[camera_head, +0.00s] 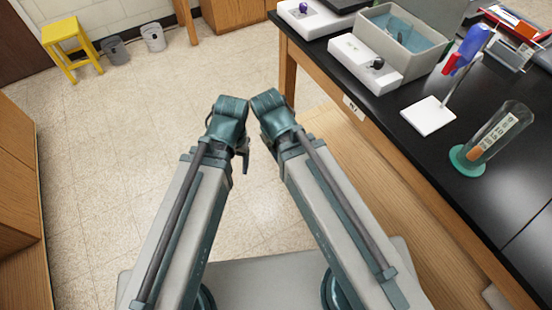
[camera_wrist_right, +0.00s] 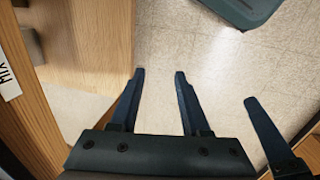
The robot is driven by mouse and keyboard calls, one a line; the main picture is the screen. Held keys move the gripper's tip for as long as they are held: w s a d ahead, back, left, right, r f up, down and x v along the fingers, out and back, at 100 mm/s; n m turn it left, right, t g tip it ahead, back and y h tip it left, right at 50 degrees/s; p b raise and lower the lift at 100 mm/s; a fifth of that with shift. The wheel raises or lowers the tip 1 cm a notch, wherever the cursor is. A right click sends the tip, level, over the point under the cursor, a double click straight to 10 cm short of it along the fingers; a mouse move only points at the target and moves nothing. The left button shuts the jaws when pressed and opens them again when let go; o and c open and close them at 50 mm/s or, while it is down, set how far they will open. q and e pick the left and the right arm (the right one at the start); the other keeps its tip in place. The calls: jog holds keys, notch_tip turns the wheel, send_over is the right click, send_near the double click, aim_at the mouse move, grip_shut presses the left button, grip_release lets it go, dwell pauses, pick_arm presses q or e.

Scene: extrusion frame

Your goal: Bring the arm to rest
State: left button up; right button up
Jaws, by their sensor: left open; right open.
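My two arms reach forward side by side over the floor in the head view. My left gripper (camera_head: 244,157) shows only as dark finger parts below the end of the left arm. My right gripper's fingers are hidden behind its arm in the head view. In the right wrist view my right gripper (camera_wrist_right: 159,76) has its two dark fingers apart, with nothing between them but wooden panel and floor behind. Another dark finger shows to the right in that view, apart from this pair.
A black-topped bench (camera_head: 405,157) stands at the right. It holds a grey bin (camera_head: 440,65), a white stand base (camera_head: 428,115), a graduated cylinder (camera_head: 497,135) and a white device (camera_head: 355,62). A yellow stool (camera_head: 62,32) and two buckets stand at the back left. The floor (camera_head: 110,140) at left is clear.

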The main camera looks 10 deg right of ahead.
jog(key=s+a, duration=0.1)
jog(key=s+a+m+y, duration=0.1)
jog(key=shift+a+f+g, duration=0.15)
jog(key=shift+a+g, duration=0.15)
jog(key=shift+a, duration=0.05)
notch_tip(320, 180, up, 6)
jog(key=p, duration=0.6)
dwell(1.9)
